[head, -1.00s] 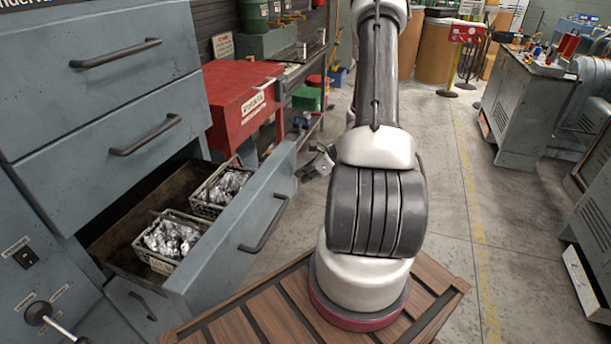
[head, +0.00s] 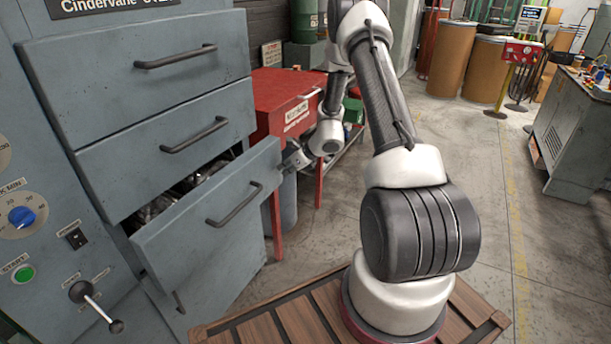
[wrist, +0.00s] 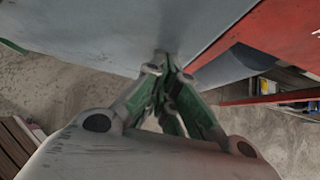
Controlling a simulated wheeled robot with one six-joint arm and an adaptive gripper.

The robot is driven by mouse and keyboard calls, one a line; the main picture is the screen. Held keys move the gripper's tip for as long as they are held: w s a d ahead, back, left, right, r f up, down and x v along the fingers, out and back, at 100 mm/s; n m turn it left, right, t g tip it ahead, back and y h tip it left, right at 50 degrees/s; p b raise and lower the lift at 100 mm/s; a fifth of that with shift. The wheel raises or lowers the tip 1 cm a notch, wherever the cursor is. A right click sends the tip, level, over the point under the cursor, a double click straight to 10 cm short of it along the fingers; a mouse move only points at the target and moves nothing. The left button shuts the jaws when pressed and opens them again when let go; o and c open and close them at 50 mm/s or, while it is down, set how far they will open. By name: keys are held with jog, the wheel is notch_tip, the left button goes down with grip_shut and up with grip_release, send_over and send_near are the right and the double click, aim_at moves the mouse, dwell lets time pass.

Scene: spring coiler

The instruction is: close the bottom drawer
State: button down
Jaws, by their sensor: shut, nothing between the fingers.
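The bottom drawer (head: 208,212) is the lowest of the three grey drawers stacked in the cabinet in the head view. It stands partly open, with a dark gap behind its front and some shiny metal contents (head: 165,200) partly hidden inside. My gripper (head: 288,160) is at the right end of the drawer front, touching or very close to it. In the wrist view its green-and-grey fingers (wrist: 166,68) are together and empty, tips at the grey drawer panel (wrist: 110,25). Whether they press on it cannot be told.
The two upper drawers (head: 140,65) (head: 165,150) are shut. A red cabinet (head: 285,105) stands just right of the drawer, behind my gripper, and its red leg shows in the wrist view (wrist: 270,98). A grey workbench (head: 570,130) is at right. Concrete floor between is clear.

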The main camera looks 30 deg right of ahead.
jog(key=w+a, duration=0.5)
jog(key=w, duration=0.3)
jog(key=shift+w+a, duration=0.4)
jog(key=shift+w+r, duration=0.1)
jog(key=shift+r, duration=0.05)
